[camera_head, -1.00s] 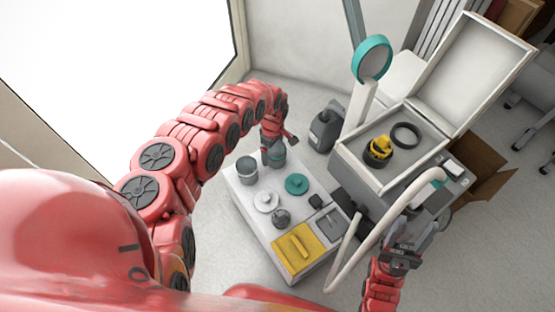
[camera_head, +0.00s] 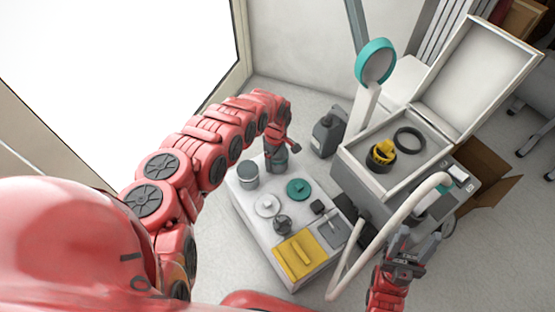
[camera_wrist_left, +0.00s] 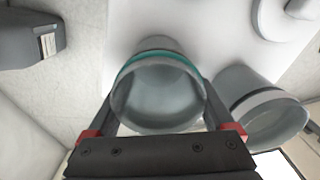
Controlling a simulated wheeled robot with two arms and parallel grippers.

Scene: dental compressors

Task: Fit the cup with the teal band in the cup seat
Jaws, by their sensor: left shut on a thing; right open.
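The cup with the teal band (camera_wrist_left: 160,90) is between the fingers of my left gripper (camera_wrist_left: 160,115) in the left wrist view, its open mouth toward the camera. The fingers press on its two sides. In the head view this cup (camera_head: 276,160) is over the far edge of the white table, partly hidden by my left gripper (camera_head: 277,143). I cannot tell whether it touches the table. My right gripper (camera_head: 413,243) is open and empty, near the pale hose at the right. I cannot tell for certain which part is the cup seat.
The white table (camera_head: 246,204) bears discs, a knob and a yellow tray (camera_head: 300,255). An open box (camera_head: 350,165) and a dark jug (camera_head: 327,135) stand behind.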

